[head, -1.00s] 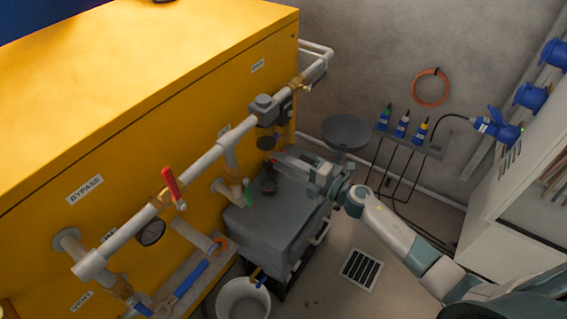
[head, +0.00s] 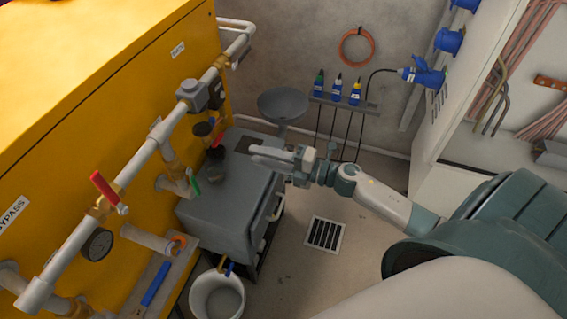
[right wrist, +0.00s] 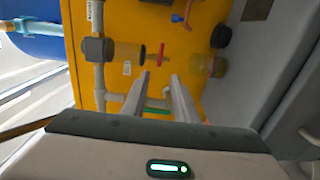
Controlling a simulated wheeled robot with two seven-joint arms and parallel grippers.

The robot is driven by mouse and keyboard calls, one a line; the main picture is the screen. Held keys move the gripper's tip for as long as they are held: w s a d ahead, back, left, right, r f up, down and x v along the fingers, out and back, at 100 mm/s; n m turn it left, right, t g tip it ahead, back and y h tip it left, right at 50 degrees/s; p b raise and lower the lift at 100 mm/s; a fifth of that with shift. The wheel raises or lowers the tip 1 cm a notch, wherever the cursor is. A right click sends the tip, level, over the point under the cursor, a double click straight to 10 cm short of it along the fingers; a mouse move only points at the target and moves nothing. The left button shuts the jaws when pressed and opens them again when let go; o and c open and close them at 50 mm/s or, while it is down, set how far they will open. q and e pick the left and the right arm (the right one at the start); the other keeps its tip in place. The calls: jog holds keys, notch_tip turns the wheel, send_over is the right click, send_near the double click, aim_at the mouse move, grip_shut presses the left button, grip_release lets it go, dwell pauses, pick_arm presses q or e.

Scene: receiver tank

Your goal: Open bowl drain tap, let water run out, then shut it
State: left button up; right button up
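A bowl (head: 203,129) hangs under the grey unit (head: 192,95) on the pipe. It looks amber in the right wrist view (right wrist: 127,53). Its drain tap (head: 216,142) has a red handle, which lies crosswise to the stem in the right wrist view (right wrist: 162,55). A jar (head: 217,168) stands on the grey tank just below and also shows in the right wrist view (right wrist: 205,66). My right gripper (head: 254,157) is to the right of the tap and jar, apart from both. Its fingers (right wrist: 163,80) are open and empty. My left gripper is out of view.
The grey tank (head: 225,222) stands against the yellow cabinet (head: 95,100). A green handle (head: 195,187), a red lever (head: 104,188) and a gauge (head: 97,244) are nearby. A white bucket (head: 217,296) is below. Floor around the drain grate (head: 325,233) is clear.

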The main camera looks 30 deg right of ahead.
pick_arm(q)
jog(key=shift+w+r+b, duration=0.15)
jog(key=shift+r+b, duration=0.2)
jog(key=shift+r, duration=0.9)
pick_arm(e)
jog(key=v, duration=0.6)
jog(key=shift+d+f, duration=0.1)
